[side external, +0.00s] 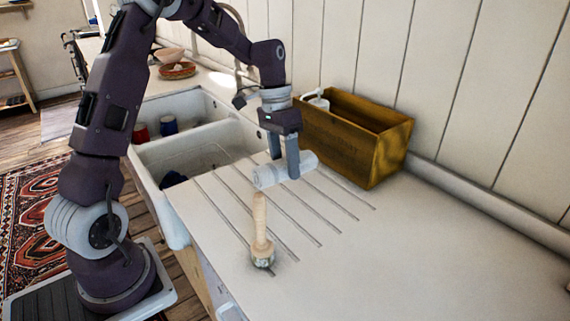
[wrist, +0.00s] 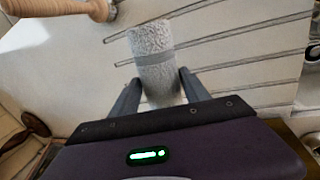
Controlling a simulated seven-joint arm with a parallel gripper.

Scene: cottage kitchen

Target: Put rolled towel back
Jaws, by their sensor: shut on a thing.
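The rolled towel (side external: 270,175) is a pale grey-white roll with a band around it, over the grooved drainboard beside the sink. My gripper (side external: 291,160) points down with its fingers around the roll, shut on it. In the wrist view the towel (wrist: 153,50) lies lengthwise between my two fingertips (wrist: 155,82). I cannot tell whether the towel touches the counter or hangs slightly above it. A wooden box (side external: 345,140) stands against the wall just behind and right of my gripper. It holds a white pump bottle (side external: 318,100) at its left end, and its floor is mostly hidden.
The white double sink (side external: 200,150) lies to the left, holding cups. The right part of the counter (side external: 430,250) is clear.

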